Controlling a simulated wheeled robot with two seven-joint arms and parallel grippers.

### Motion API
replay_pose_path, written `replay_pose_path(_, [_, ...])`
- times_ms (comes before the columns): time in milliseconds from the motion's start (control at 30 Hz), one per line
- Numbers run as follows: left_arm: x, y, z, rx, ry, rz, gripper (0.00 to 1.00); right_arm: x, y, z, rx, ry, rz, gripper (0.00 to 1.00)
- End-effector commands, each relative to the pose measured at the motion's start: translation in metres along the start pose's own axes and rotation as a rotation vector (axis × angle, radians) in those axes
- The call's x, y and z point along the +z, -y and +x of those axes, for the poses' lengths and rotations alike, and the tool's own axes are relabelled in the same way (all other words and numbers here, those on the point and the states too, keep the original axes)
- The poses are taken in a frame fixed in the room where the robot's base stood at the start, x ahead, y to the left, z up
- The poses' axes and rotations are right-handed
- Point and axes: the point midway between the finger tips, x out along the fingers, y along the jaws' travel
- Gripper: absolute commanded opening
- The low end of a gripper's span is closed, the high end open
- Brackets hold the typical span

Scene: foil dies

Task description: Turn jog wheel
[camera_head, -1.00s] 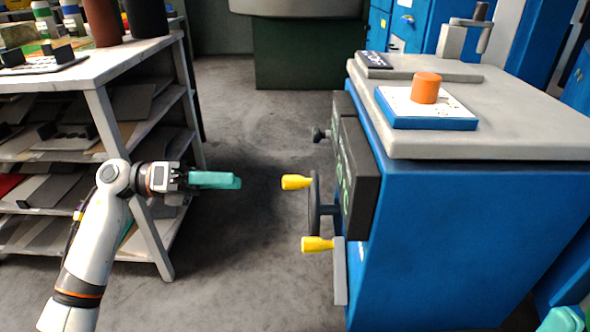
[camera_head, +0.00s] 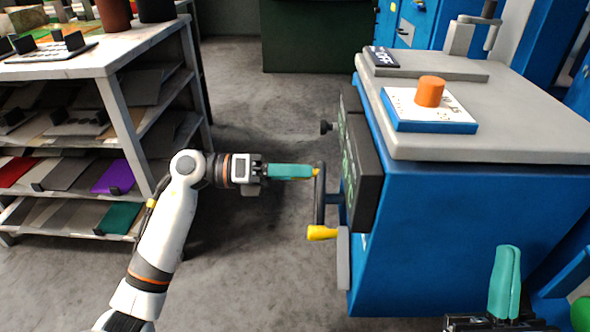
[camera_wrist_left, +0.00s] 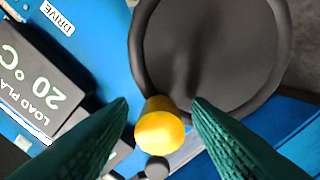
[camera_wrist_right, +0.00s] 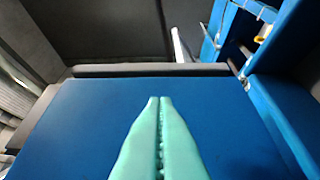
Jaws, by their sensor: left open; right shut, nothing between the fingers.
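The jog wheel (camera_head: 320,205) is a dark disc on the left side of the blue machine; it fills the upper middle of the left wrist view (camera_wrist_left: 215,50). Its yellow handle (camera_wrist_left: 160,127) shows between the green fingers of my left gripper (camera_wrist_left: 160,104), which are open on either side of it. I cannot tell whether they touch it. In the head view this gripper (camera_head: 314,172) mostly hides that handle. My right gripper (camera_head: 508,250) is shut and empty, upright in front of the machine at lower right; its fingers also show in the right wrist view (camera_wrist_right: 160,100).
A dark panel (camera_head: 365,175) and a small black knob (camera_head: 326,127) are close by. An orange knob (camera_head: 430,92) stands on top. A shelf (camera_head: 100,68) stands left; floor between is clear.

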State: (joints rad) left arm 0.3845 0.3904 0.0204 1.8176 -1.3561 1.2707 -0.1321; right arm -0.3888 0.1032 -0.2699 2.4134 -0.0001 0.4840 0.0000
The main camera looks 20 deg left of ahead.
Motion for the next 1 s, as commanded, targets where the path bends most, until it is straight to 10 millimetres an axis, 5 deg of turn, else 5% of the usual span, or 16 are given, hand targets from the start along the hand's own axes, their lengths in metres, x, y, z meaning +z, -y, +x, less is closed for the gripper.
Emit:
replay_pose_path(100, [0.0, 0.0, 0.0, 0.0, 0.0, 0.0, 0.45, 0.0, 0.0, 0.0, 0.0, 0.001, 0.0, 0.0])
replay_pose_path(400, [0.0, 0.0, -0.001, 0.0, 0.0, -0.001, 0.0, 0.0, 0.0, 0.0, 0.0, 0.002, 0.0, 0.0])
replay_pose_path(700, [0.001, 0.001, -0.001, -0.001, 0.0, 0.012, 0.0, 0.003, 0.0, -0.002, 0.0, 0.022, 0.001, 0.0])
replay_pose_path(1000, [0.008, -0.002, -0.001, -0.002, 0.001, 0.124, 0.0, 0.048, -0.005, -0.019, 0.008, 0.343, 0.02, 0.0])
